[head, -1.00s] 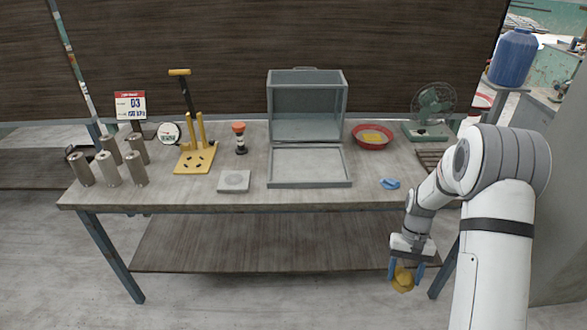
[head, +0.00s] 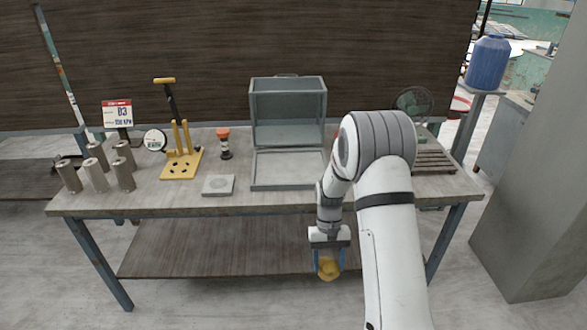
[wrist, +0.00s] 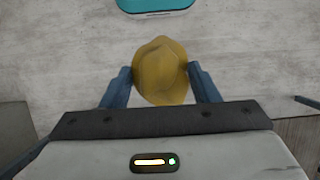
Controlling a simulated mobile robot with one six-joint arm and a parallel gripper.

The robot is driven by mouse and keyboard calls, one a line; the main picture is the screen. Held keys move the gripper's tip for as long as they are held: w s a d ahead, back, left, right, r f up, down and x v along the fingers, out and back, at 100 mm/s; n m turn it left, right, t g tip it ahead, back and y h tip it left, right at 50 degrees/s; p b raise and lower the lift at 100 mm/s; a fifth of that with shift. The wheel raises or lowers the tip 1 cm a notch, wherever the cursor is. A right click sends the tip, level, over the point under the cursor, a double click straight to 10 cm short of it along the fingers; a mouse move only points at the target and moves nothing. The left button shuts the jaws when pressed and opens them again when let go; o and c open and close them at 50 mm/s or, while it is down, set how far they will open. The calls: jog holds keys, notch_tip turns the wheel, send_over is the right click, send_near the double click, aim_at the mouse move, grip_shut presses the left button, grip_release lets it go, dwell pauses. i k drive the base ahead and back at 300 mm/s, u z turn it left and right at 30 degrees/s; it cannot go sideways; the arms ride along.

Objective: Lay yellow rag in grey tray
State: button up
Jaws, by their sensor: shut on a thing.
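The yellow rag (head: 330,270) is bunched up between the fingers of my gripper (head: 328,264). In the wrist view the crumpled rag (wrist: 160,70) sits between two blue fingers, shut on it from both sides, with bare floor below. My gripper hangs in front of the table, lower than its top. A shallow grey tray (head: 290,187) lies on the table, directly in front of an open grey box, up and left of my gripper. The tray looks empty; my arm stands just right of it.
The open grey box (head: 289,82) stands behind the tray. Left of them are an orange-topped item (head: 224,143), a grey square block (head: 218,185), a yellow stand (head: 181,164) and several metal cylinders (head: 96,174). The table's front edge (head: 180,208) lies between gripper and tray.

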aim_at(311, 167)
jog(key=u, duration=0.05)
jog(key=i, duration=2)
